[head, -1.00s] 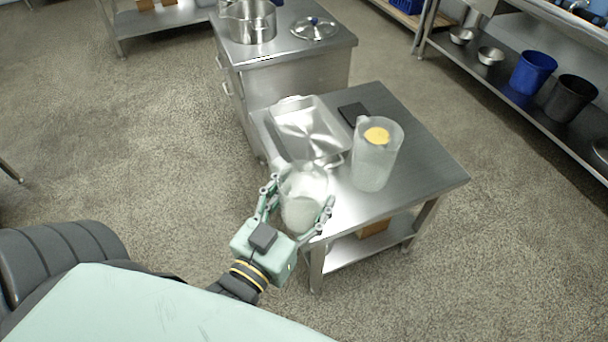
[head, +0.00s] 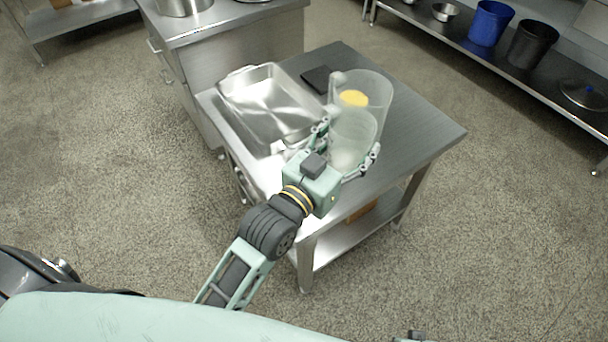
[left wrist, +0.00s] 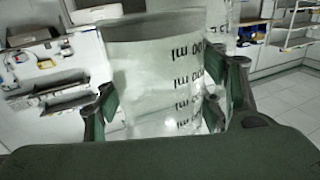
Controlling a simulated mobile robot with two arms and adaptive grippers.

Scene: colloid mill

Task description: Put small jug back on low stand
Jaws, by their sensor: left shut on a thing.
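The small jug (head: 352,134), clear and frosted, is between the fingers of my left gripper (head: 347,143), which is shut on it. The left wrist view also shows the jug (left wrist: 155,75), with volume marks on its side, between both green fingers (left wrist: 168,105). It looks roughly upright in front of the large jug and over the low stand (head: 425,130), a steel table with a lower shelf. I cannot tell whether its base touches the top.
A larger clear jug (head: 377,88) with a yellow spot inside stands behind the small jug and is partly hidden by it. A steel pan (head: 262,92) fills the stand's left side. A dark flat item (head: 321,79) lies behind. The stand's right side is bare.

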